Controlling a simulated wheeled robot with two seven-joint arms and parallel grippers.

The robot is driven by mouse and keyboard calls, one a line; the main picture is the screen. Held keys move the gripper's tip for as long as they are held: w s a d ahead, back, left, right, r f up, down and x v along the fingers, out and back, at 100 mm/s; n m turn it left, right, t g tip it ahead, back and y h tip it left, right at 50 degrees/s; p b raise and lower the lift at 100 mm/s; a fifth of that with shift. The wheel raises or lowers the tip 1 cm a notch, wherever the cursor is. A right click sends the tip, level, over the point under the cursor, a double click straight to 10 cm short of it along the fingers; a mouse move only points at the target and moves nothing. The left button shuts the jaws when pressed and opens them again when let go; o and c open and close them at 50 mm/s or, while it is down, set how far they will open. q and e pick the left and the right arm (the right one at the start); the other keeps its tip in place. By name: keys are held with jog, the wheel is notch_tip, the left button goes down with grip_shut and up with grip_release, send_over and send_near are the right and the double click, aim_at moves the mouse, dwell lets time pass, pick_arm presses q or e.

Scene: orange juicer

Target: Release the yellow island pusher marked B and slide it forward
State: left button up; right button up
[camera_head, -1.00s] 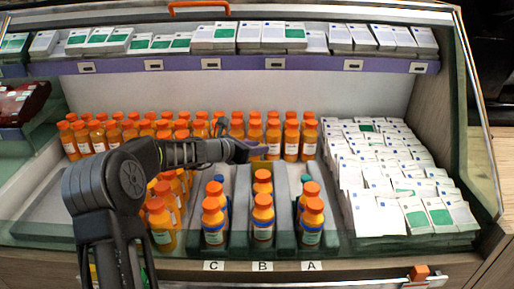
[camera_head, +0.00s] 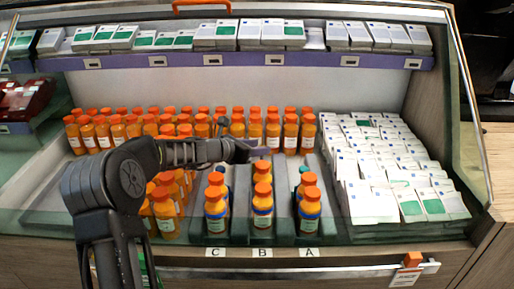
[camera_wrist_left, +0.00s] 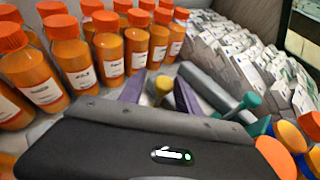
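My left gripper (camera_head: 257,151) reaches in from the left over the back of the middle lane, above the label B (camera_head: 262,252). The left wrist view shows its two purple fingers (camera_wrist_left: 160,93) apart. The yellow pusher (camera_wrist_left: 161,86) stands between them, with a visible gap on each side. In the head view the pusher is hidden behind my gripper and the bottles. Orange-capped juice bottles (camera_head: 262,199) stand in lane B, in front of my gripper. My right gripper is not in view.
A teal pusher (camera_wrist_left: 244,103) stands in the neighbouring lane. Upright bottles (camera_head: 272,133) fill the back, and white cartons (camera_head: 385,180) stand at the right. Lanes C and A also hold bottles. Grey dividers (camera_head: 241,205) separate the lanes. An overhead shelf (camera_head: 235,62) spans the case.

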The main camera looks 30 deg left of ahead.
pick_arm(q)
jog(key=shift+o, duration=0.8)
jog(key=p+v, duration=0.1)
jog(key=v, duration=0.7)
jog(key=shift+w, duration=0.1)
